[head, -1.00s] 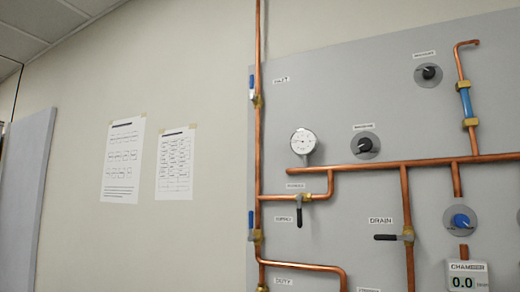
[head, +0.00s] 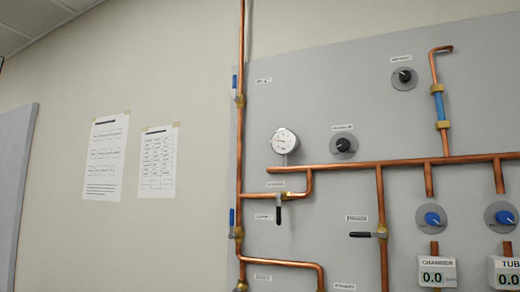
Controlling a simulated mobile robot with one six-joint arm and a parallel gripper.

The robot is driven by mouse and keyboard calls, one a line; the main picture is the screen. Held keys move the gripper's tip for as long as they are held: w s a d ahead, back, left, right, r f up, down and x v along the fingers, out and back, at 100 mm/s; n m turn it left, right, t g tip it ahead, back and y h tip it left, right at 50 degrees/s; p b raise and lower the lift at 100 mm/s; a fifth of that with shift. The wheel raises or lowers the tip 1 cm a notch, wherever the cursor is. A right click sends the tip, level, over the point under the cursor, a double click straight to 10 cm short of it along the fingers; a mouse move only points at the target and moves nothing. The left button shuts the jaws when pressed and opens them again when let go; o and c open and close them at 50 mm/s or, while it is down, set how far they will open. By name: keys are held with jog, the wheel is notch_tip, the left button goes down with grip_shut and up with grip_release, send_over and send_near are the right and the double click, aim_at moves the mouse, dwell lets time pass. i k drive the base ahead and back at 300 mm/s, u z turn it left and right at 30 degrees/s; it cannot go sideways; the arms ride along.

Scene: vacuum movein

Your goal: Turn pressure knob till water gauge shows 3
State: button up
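A round white dial gauge (head: 285,141) is mounted above the horizontal copper pipe; its numbers are too small to read. A black knob (head: 344,146) on a grey disc is right of the gauge, under a blurred label. Another black knob (head: 404,77) on a grey disc is at the upper right, also under a label too blurred to read. I cannot tell which knob is the pressure knob. My gripper is not in the head view.
Copper pipes (head: 380,162) run over the grey panel (head: 330,90). Black-handled valves (head: 279,212) and blue knobs (head: 432,218) sit lower. A chamber display (head: 436,272) and a tube display (head: 505,273) both read 0.0. Paper sheets (head: 158,160) hang on the left wall.

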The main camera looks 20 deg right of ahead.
aim_at(343, 145)
jog(key=u, duration=0.15)
jog(key=k, duration=0.95)
jog(key=z, duration=0.5)
jog(key=i, duration=1.05)
jog(key=z, duration=0.1)
